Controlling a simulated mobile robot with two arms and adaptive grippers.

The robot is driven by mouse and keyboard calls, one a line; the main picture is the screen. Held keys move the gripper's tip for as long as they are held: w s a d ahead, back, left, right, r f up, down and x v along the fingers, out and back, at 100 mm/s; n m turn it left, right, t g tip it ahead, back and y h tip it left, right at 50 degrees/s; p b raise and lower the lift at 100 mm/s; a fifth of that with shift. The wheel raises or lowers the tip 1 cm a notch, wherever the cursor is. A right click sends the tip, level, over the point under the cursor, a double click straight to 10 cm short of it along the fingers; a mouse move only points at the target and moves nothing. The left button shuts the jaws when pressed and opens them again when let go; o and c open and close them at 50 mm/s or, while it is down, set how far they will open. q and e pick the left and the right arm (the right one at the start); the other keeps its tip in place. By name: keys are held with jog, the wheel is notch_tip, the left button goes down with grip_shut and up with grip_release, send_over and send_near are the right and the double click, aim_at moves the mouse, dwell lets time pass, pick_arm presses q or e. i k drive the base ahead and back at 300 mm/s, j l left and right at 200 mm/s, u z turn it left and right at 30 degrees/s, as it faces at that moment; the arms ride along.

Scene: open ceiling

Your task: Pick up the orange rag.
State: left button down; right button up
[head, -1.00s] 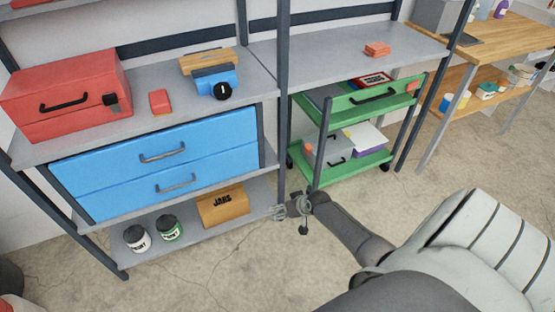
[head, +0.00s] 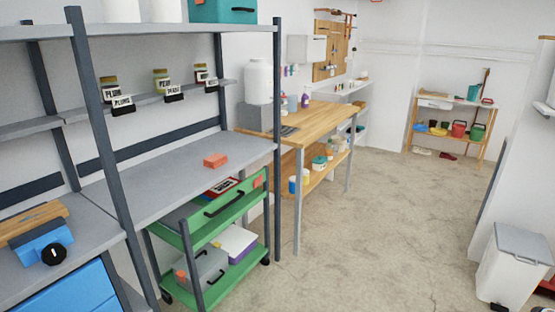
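A small folded orange-red item (head: 216,160), which looks like a rag, lies on the grey shelf top (head: 170,172) left of centre. A small orange patch (head: 258,181) shows at the right end of the green cart's top tray; I cannot tell what it is. Neither of my grippers is in the head view.
The green cart (head: 187,250) stands under the grey shelf, between dark posts. A blue tool with a black knob (head: 40,243) sits at the left. A wooden workbench (head: 335,111) stands beyond. A white bin (head: 515,265) is at right. The middle floor (head: 390,220) is clear.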

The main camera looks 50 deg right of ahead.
aim_at(215, 161)
jog(key=i+z, duration=0.2)
jog(key=z, duration=0.2)
jog(key=i+j+z, duration=0.15)
jog(key=z, duration=0.25)
jog(key=i+j+z, duration=0.2)
jog(key=z, duration=0.2)
jog(key=i+j+z, duration=0.15)
jog(key=z, duration=0.25)
jog(key=i+j, duration=0.15)
jog(key=j, duration=0.15)
jog(key=i+j, duration=0.1)
jog(key=j, duration=0.2)
jog(key=i+j+z, duration=0.1)
jog(key=j, duration=0.25)
jog(key=z, duration=3.4)
jog(key=j+u, duration=0.1)
jog(key=u, duration=3.3)
